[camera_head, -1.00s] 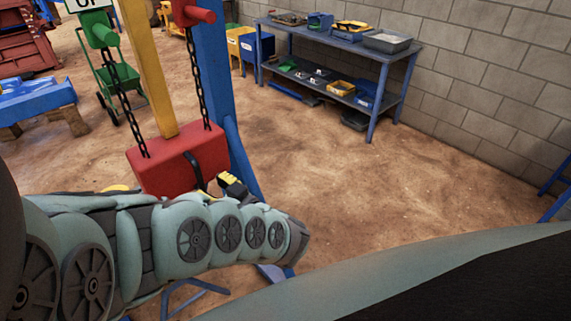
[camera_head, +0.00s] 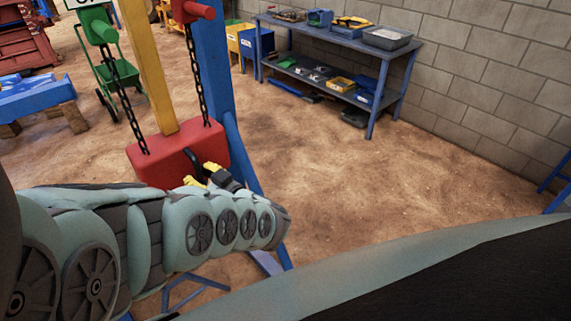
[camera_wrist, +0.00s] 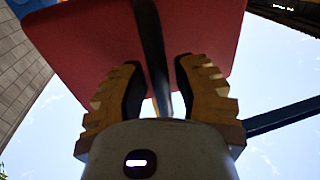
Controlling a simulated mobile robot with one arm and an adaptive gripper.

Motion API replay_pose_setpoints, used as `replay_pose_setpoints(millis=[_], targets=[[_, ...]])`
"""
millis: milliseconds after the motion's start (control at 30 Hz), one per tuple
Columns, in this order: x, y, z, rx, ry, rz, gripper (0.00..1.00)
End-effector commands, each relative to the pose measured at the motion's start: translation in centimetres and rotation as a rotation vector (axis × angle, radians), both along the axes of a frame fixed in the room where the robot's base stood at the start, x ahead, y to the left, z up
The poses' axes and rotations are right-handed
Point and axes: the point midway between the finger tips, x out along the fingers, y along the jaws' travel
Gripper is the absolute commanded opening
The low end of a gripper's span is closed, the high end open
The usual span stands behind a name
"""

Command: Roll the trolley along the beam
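A red box-shaped body (camera_head: 165,158), seemingly part of the trolley, hangs below a yellow upright bar (camera_head: 147,70). Black chains run down beside it from a green drum and a red drum. A black handle (camera_head: 191,160) sticks out of its near face. My gripper (camera_head: 203,175) is at this handle with its yellow fingers apart. In the wrist view the dark handle bar (camera_wrist: 152,45) lies between the two open fingers, with gaps on both sides, and the red body (camera_wrist: 85,45) fills the space behind. The overhead beam is not clearly in view.
A blue post (camera_head: 212,80) with a slanted brace stands just right of the red body. A blue shelf table (camera_head: 335,45) with trays stands along the block wall. A green hand truck (camera_head: 118,85) and a blue trestle (camera_head: 35,98) are at left. The sandy floor at centre right is clear.

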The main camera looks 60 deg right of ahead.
Motion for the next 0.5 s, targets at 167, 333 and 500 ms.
replay_pose_setpoints(millis=[167,333,500], targets=[[-0.03,-0.02,0.0,0.0,0.0,-0.001,0.09],[0.0,-0.01,0.01,0.0,0.0,0.0,0.0],[0.01,0.0,0.0,0.0,0.0,0.0,0.0]])
